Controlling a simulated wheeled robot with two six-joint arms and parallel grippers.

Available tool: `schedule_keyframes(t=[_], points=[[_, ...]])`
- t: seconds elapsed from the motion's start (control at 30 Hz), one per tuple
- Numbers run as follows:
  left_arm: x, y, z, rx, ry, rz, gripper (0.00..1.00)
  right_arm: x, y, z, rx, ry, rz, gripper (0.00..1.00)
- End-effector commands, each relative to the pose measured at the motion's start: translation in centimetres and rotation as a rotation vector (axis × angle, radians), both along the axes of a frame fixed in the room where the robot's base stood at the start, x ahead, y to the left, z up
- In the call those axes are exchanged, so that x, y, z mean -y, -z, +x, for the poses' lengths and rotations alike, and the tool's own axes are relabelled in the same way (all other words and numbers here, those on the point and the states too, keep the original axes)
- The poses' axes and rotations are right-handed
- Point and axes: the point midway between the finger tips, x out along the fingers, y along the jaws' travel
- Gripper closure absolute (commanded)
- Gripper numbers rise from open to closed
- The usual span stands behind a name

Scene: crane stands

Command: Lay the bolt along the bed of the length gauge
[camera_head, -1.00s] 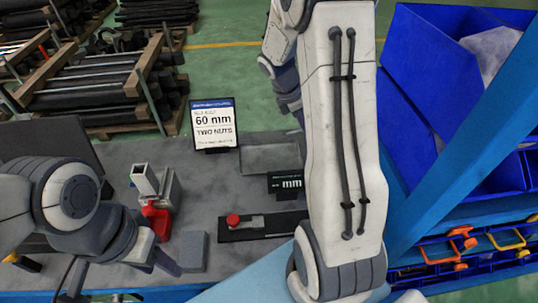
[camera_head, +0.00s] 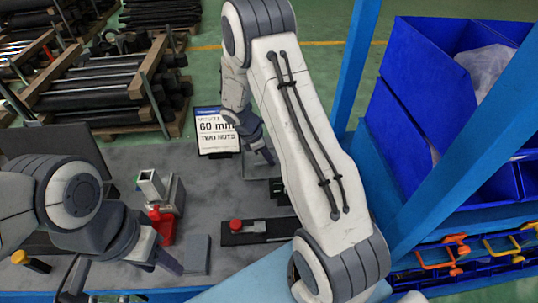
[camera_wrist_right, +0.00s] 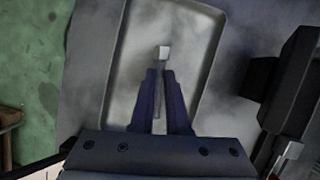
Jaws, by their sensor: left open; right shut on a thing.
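The bolt (camera_wrist_right: 163,55) shows in the right wrist view as a pale head and grey shank, pointing away between the fingers. My right gripper (camera_wrist_right: 160,78) is shut on it, over a shallow grey tray (camera_wrist_right: 208,62). In the head view my right gripper (camera_head: 266,156) is at the tray, beyond the length gauge; the bolt cannot be made out there. The length gauge (camera_head: 272,227) has a dark bed with a red knob at its left end; my right arm hides its right part. My left gripper (camera_head: 168,262) is open and empty at the front left.
A sign (camera_head: 216,140) reading 60 mm, two nuts, stands behind the tray. A red object (camera_head: 161,225), a metal fixture (camera_head: 172,190) and a grey block (camera_head: 196,254) stand left of the gauge. Blue bins (camera_head: 440,90) and a blue post are at the right.

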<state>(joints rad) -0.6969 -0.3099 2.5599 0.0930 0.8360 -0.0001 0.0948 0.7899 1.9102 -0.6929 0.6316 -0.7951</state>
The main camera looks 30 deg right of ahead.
Motion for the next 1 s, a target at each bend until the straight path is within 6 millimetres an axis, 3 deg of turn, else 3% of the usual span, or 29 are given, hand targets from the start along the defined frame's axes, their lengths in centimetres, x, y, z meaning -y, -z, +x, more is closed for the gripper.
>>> schedule_keyframes(t=[0.37,0.4,0.47,0.5,0.83,1.0], points=[[0.0,0.6,0.0,0.000,0.000,0.000,0.50,0.0,0.7,0.0,0.001,0.001,0.000,1.00],[0.0,0.6,0.0,0.000,0.000,0.000,0.50,0.0,0.7,0.0,0.002,0.001,0.001,0.83],[0.0,0.5,0.0,0.000,0.000,0.000,0.50,0.0,0.6,0.0,0.002,0.001,0.001,0.60],[0.0,0.5,0.0,0.000,0.000,0.000,0.50,0.0,0.6,0.0,0.002,0.001,0.001,0.56],[0.0,0.7,0.0,0.000,0.000,0.000,0.50,0.0,0.5,0.0,0.002,0.000,-0.001,0.56],[0.0,1.0,0.0,0.000,0.000,0.000,0.50,-0.8,-1.5,0.4,0.006,0.000,-0.001,0.56]])
